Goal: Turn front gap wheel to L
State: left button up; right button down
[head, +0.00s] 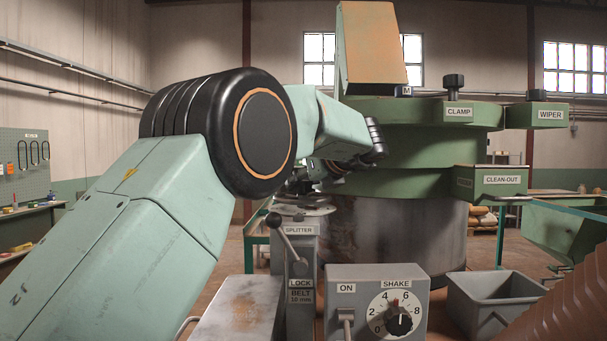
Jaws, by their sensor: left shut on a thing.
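My left arm comes in from the left and its elbow and forearm cover much of the view's middle. My left gripper (299,185) is small, dark and partly hidden by the forearm, at the left side of the green machine (400,150), just above the splitter post. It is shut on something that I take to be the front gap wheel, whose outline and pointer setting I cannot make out. An "M" tag (407,91) shows on the machine's top, but no L mark is visible. My right gripper is not in view.
The splitter lever (285,237) with a black knob stands just below the gripper. A grey control box (377,303) with an ON switch and a SHAKE dial is in front. A grey bin (495,303) stands at right. CLAMP (459,112) and WIPER (549,115) parts project at upper right.

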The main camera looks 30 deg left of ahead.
pick_arm(q)
jog(key=shift+a+f+g, duration=0.1)
jog(key=shift+f+g, duration=0.15)
jog(key=shift+g, duration=0.05)
jog(key=o, duration=1.2)
jog(key=shift+w+a, duration=0.15)
jog(key=shift+a, duration=0.05)
jog(key=shift+d+r, duration=0.1)
jog(key=shift+s+d+r, duration=0.2)
jog(key=shift+d, duration=0.15)
jog(key=v, duration=1.1)
jog(key=shift+s, duration=0.1)
